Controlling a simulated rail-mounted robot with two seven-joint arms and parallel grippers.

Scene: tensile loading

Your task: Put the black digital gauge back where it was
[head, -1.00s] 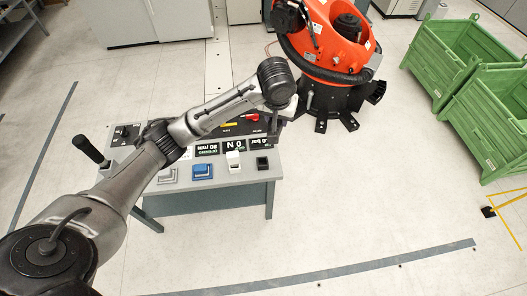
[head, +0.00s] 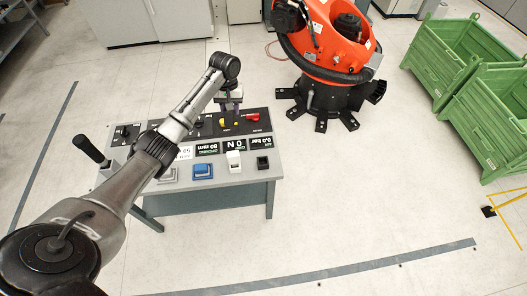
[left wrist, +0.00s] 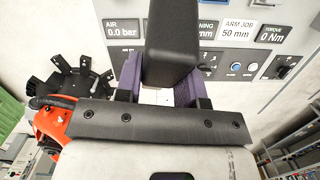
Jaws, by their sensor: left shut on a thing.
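My left gripper (head: 231,98) is over the back edge of the grey console (head: 225,172) in the head view. In the left wrist view its purple fingers (left wrist: 158,88) are shut on a plain dark block, which I take to be the black digital gauge (left wrist: 172,42). The gauge sticks out beyond the fingers and covers part of the console panel behind it. Its display face does not show. In the head view the gauge is too small to make out clearly. My right gripper is not in view.
An orange robot (head: 325,45) stands behind right. Green crates (head: 497,125) are far right; the floor between is clear.

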